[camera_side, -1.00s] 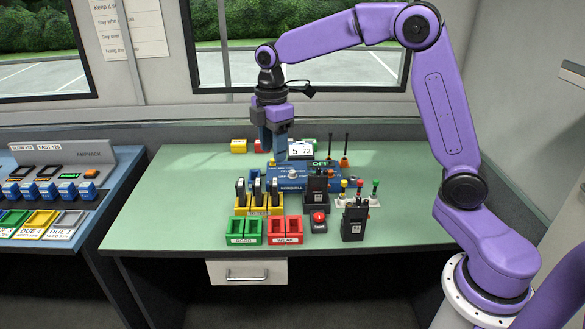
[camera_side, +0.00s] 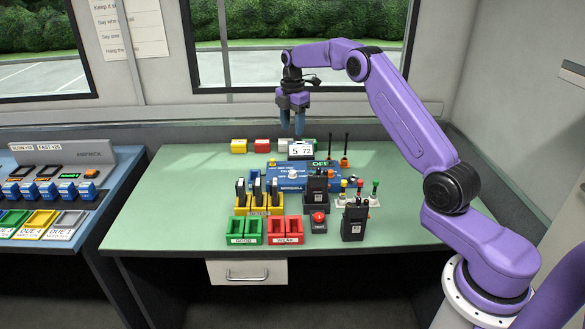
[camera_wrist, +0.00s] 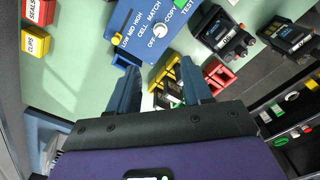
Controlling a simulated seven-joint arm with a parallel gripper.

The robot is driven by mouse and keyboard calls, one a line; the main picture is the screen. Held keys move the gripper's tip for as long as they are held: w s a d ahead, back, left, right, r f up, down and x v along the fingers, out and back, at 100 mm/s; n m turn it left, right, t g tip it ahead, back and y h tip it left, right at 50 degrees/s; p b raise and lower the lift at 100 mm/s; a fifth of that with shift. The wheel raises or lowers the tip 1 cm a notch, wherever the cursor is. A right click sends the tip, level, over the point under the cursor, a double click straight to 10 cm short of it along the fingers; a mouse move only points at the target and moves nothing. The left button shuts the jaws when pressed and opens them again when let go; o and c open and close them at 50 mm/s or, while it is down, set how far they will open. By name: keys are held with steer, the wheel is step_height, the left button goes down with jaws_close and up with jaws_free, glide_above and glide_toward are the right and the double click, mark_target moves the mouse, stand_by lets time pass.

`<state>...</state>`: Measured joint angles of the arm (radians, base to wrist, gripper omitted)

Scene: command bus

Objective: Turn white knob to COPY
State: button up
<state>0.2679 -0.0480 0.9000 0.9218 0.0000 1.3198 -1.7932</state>
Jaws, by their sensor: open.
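The white knob (camera_side: 292,174) sits on top of the blue box (camera_side: 318,178) on the green table. In the wrist view the white knob (camera_wrist: 160,31) shows with OFF, COPY and TEST printed around it on the blue box (camera_wrist: 150,12). I cannot tell clearly which label the knob points at. My gripper (camera_side: 292,133) is open and empty, above and behind the box in the side view, apart from the knob. In the wrist view my gripper's fingers (camera_wrist: 163,85) are spread below the knob, with nothing between them.
Black radios (camera_side: 355,220), batteries in a yellow rack (camera_side: 258,198), green trays (camera_side: 244,231), red trays (camera_side: 280,230) and a red button (camera_side: 318,217) crowd the front. The table's left side (camera_side: 170,205) is clear.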

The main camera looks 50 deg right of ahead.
mark_target(293, 171)
step_height(293, 171, down, 16)
steer(key=shift+r, duration=0.1)
stand_by(0.4)
jaws_close()
